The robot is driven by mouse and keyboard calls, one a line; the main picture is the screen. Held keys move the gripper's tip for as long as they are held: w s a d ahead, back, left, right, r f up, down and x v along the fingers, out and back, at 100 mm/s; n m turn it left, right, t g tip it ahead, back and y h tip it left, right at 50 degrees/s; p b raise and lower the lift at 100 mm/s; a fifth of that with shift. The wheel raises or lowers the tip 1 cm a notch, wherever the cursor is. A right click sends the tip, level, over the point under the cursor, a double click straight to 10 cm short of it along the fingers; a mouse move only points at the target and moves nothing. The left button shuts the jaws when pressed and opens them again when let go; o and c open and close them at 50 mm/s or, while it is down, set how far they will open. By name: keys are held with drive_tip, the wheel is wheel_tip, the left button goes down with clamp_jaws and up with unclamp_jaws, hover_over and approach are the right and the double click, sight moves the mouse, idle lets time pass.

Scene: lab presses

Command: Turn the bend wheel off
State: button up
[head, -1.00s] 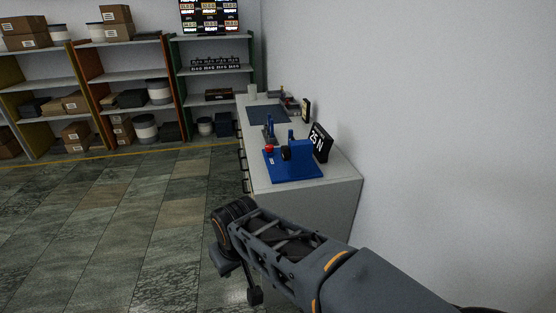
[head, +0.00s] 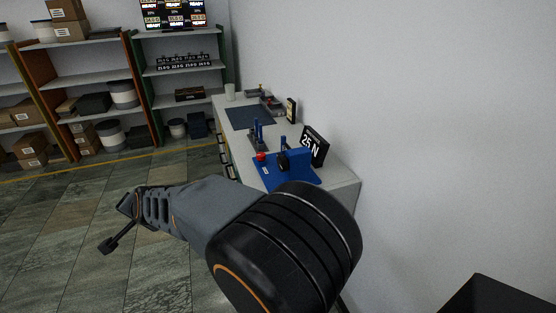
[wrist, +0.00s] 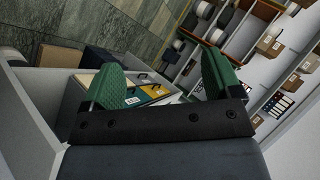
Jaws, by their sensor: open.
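A blue bench press (head: 300,160) on a blue base plate stands on the near end of the counter (head: 342,190). A dark round wheel (head: 283,161) sits on its left side, and a red knob (head: 261,156) is beside it. The frames do not label the bend wheel, and its setting is too small to read. A black sign reading "25 N" (head: 314,146) stands behind the press. My gripper (wrist: 162,78) shows two green fingers spread wide in the wrist view, with nothing between them. The press is not identifiable in the wrist view. My arm hides the plate's front edge in the head view.
A dark mat (head: 249,115) and small items lie farther back on the counter. A white wall closes the right side. Shelves (head: 105,75) with boxes and tubs stand at the back, with a lit screen (head: 174,14) above. The floor left of the counter is clear.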

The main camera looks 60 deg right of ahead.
drive_tip(key=w+d+r+m+h+p, duration=0.15)
drive_tip(key=w+d+m+h, duration=0.3)
drive_tip(key=d+m, duration=0.5)
drive_tip(key=w+d+r+m+h+p, duration=0.1)
drive_tip(key=w+d+r+m+h, duration=0.15)
drive_tip(key=d+m+h, duration=0.5)
drive_tip(key=m+g+h+p, duration=0.3)
drive_tip(key=m+g, duration=1.7)
drive_tip(key=m, duration=0.9)
approach(280, 166)
drive_tip(key=shift+g, duration=0.3)
drive_tip(key=p+x, duration=0.4)
drive_tip(key=x, duration=0.6)
drive_tip(key=shift+w+d+f, duration=0.1)
drive_tip(key=shift+d+f, duration=0.05)
drive_tip(key=shift+d, duration=0.1)
drive_tip(key=shift+c, duration=0.3)
